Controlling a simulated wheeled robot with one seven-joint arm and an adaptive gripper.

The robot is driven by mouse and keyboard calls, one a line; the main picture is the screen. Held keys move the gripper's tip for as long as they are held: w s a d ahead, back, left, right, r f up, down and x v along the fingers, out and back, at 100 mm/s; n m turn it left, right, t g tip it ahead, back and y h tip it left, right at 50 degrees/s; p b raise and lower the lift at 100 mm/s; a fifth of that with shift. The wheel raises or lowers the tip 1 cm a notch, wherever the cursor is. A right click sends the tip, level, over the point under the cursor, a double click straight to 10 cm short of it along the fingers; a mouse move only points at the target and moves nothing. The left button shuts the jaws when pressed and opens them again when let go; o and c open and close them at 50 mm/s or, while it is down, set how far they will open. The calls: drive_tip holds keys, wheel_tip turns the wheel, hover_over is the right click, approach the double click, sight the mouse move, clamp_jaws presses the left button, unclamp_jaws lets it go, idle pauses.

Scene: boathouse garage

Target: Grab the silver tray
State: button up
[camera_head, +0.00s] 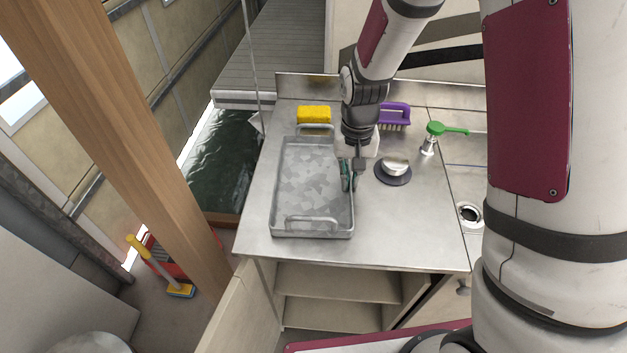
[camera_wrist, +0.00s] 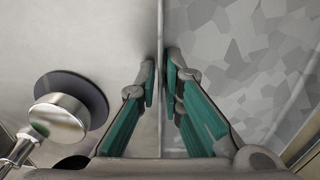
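The silver tray (camera_head: 312,185) is a shallow, rectangular metal tray with a raised handle at its far and near ends. It lies flat on the left part of the metal counter. My gripper (camera_head: 349,178) points down at the tray's right long wall. In the wrist view, the tray (camera_wrist: 245,75) fills the right side, and its thin wall runs between the two green-padded fingers of my gripper (camera_wrist: 160,72). One finger is inside the tray and one outside, with narrow gaps showing beside the wall. How deep the fingertips reach is hard to see.
A round metal knob on a dark disc (camera_head: 394,170) stands just right of my gripper. A yellow sponge (camera_head: 314,114) lies behind the tray, and a purple brush (camera_head: 394,115) stands behind my gripper. A green-handled tap (camera_head: 437,135) and drain (camera_head: 469,214) are farther right. The counter's front strip (camera_head: 380,252) is clear.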

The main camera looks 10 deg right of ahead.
clamp_jaws()
drive_tip(key=shift+r, duration=0.1)
